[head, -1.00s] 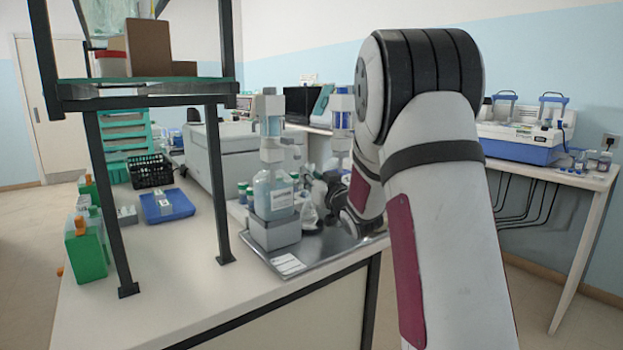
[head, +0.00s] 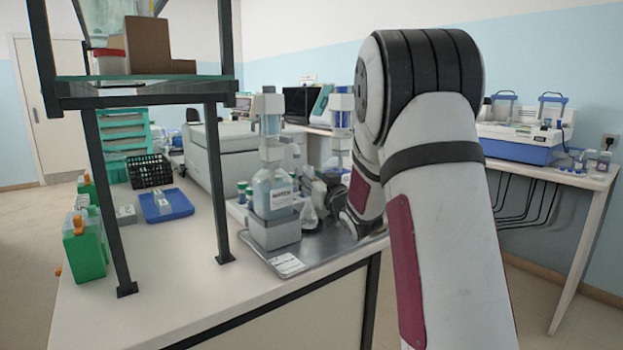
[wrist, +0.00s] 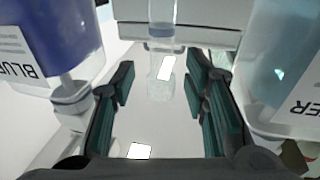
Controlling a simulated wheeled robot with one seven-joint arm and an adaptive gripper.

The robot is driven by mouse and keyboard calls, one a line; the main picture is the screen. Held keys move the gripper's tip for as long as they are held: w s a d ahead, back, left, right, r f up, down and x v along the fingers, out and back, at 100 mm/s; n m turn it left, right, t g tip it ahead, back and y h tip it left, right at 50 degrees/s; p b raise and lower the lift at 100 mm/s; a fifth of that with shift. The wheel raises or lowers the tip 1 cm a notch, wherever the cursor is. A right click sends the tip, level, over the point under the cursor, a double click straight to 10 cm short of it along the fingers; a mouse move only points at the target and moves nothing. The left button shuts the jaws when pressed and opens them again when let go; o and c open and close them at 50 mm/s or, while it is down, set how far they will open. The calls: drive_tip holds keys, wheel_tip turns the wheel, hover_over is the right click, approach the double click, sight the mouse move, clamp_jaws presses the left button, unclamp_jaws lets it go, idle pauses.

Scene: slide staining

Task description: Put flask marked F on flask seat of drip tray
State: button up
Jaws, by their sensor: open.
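A small clear conical flask (head: 309,215) stands at the drip tray (head: 330,256), just right of the labelled clear bottle. Its F mark is too small to read, and I cannot tell whether it is on the flask seat. My gripper shows only in part in the head view, behind my arm. In the wrist view my gripper (wrist: 165,108) is open, its dark green pads apart. A clear tube-like piece (wrist: 163,85) with a blue band shows between and beyond the fingers; I cannot tell whether it is the flask. Nothing is clamped between the pads.
In the wrist view a blue-filled bottle (wrist: 55,45) is close on the left and a clear bottle (wrist: 287,75) close on the right. A grey block (head: 275,233) carries the clear bottle.

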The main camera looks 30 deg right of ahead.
drive_tip(key=shift+s+r, duration=0.25)
drive_tip(key=shift+r, duration=0.1)
drive_tip(key=s+a+f, duration=0.1)
drive_tip(key=s+a, duration=0.1)
drive_tip(key=s, duration=0.9)
drive_tip(key=shift+s+f+p, duration=0.15)
drive_tip(key=shift+p, duration=0.15)
drive_tip(key=shift+a, duration=0.1)
drive_tip(key=s+a+f+g+y, duration=0.1)
drive_tip(key=s+a+g, duration=0.5)
drive_tip(key=s, duration=0.6)
drive_tip(key=s+a+f+n+g+y, duration=0.1)
drive_tip(key=s+a+f+g, duration=0.2)
drive_tip(key=s+a+g, duration=0.3)
drive_tip(key=s+a+f+g+y, duration=0.1)
drive_tip(key=s+a+g, duration=0.4)
drive_tip(key=s+a, duration=0.7)
drive_tip(key=s+f, duration=0.1)
drive_tip(key=s, duration=0.6)
drive_tip(key=shift+a+f+n+g, duration=0.3)
drive_tip(key=shift+a+g, duration=0.05)
drive_tip(key=shift+g, duration=0.05)
